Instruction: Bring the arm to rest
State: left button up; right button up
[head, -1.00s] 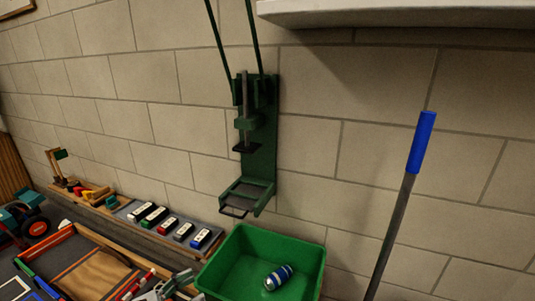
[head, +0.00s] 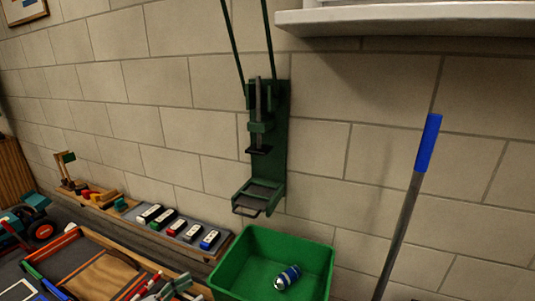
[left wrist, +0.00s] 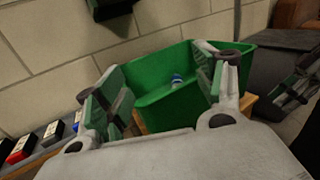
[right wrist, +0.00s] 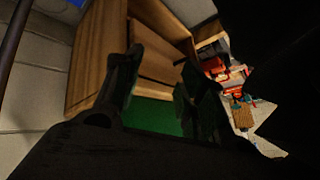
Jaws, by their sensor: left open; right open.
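My left gripper (left wrist: 165,95) is open and empty in the left wrist view, with its fingers spread in front of the green bin. In the head view only a small part of a gripper shows at the bottom edge, left of the bin. My right gripper (right wrist: 155,95) is open in the right wrist view, dark and in shadow. Nothing shows between its fingers except a wooden cabinet and a green surface behind them.
A green bin (head: 235,260) holds a blue and silver can (head: 287,277). A green wall-mounted press (head: 268,140) hangs above it. A blue-handled pole (head: 428,143) leans at right. Several small blocks (head: 180,227) line a ledge. A wooden cabinet (right wrist: 160,55) stands near my right gripper.

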pick_arm(q)
jog(key=w+a+r+n+t+y, duration=0.25)
jog(key=a+n+t+y, duration=0.2)
jog(key=n, duration=0.45)
jog(key=w+a+r+n+t+y, duration=0.25)
jog(key=n+y, duration=0.35)
jog(key=n, duration=0.4)
jog(key=a+f+n+g+y, duration=0.2)
jog(key=a+f+n+y, duration=0.3)
jog(key=n, duration=0.5)
jog(key=s+d+f+n+g, duration=0.3)
jog(key=s+f+n+g, duration=0.1)
jog(key=s+n, duration=0.1)
jog(key=s+d+f+n+g+h, duration=0.1)
jog(key=s+d+f+n+g, duration=0.3)
jog(key=s, duration=0.4)
jog(key=s+d+f+n+g+p, duration=0.1)
jog(key=s+d+f+n+g, duration=0.2)
jog(key=s+f+n+g, duration=0.1)
jog(key=shift+s+d+n+g, duration=0.25)
jog(key=shift+s+n+g, duration=0.45)
jog(key=shift+s, duration=0.45)
pick_arm(e)
jog(key=d+r+g+h, duration=0.3)
jog(key=d+r+h, duration=0.1)
jog(key=d+r, duration=0.5)
jog(key=shift+s+d+r, duration=0.2)
jog(key=shift+d+r, duration=0.2)
jog(key=shift+r, duration=0.15)
